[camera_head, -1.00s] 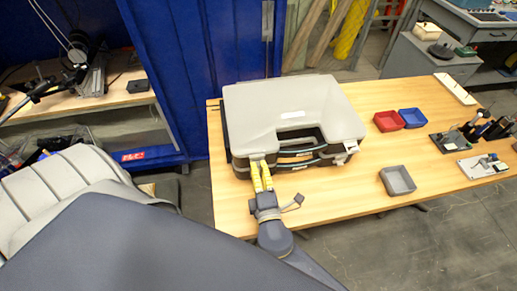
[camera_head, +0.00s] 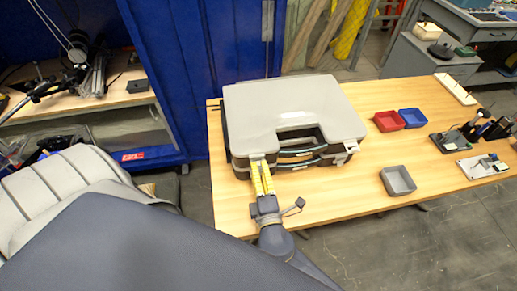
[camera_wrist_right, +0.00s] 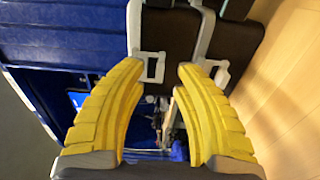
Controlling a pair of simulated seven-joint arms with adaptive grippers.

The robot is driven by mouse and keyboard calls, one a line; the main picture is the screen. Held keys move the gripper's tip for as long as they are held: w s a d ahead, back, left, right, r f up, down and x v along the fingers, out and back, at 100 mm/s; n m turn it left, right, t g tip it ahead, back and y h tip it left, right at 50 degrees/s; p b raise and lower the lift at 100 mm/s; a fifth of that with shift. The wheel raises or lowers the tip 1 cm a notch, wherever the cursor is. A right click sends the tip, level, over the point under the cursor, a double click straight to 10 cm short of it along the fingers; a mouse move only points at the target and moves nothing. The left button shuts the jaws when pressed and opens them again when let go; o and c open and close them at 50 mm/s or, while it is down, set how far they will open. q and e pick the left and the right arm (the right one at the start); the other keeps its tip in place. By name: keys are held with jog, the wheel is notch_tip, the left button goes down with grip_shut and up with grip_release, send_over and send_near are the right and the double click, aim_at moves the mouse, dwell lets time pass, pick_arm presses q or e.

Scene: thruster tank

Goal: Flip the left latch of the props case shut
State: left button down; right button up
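The props case (camera_head: 288,101) lies flat on the wooden table, with a pale grey lid, dark sides and handles toward the front. Its left latch (camera_head: 258,157) is a small pale piece at the front left. My right gripper (camera_head: 262,178) has yellow fingers reaching up to this latch. In the right wrist view the fingers (camera_wrist_right: 160,70) are apart, with a pale latch frame (camera_wrist_right: 152,67) between or just beyond their tips. Contact cannot be told. The right latch (camera_head: 350,147) sticks out at the front right. My left gripper is not in view.
A red bin (camera_head: 388,121), a blue bin (camera_head: 412,118) and a grey bin (camera_head: 397,181) stand right of the case. Tools and small fixtures sit at the table's right end. A blue partition (camera_head: 215,70) is behind and left. The table front between the case and grey bin is clear.

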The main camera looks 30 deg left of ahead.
jog(key=v, duration=1)
jog(key=shift+s+d, duration=0.25)
jog(key=shift+d, duration=0.05)
jog(key=shift+w+d, duration=0.1)
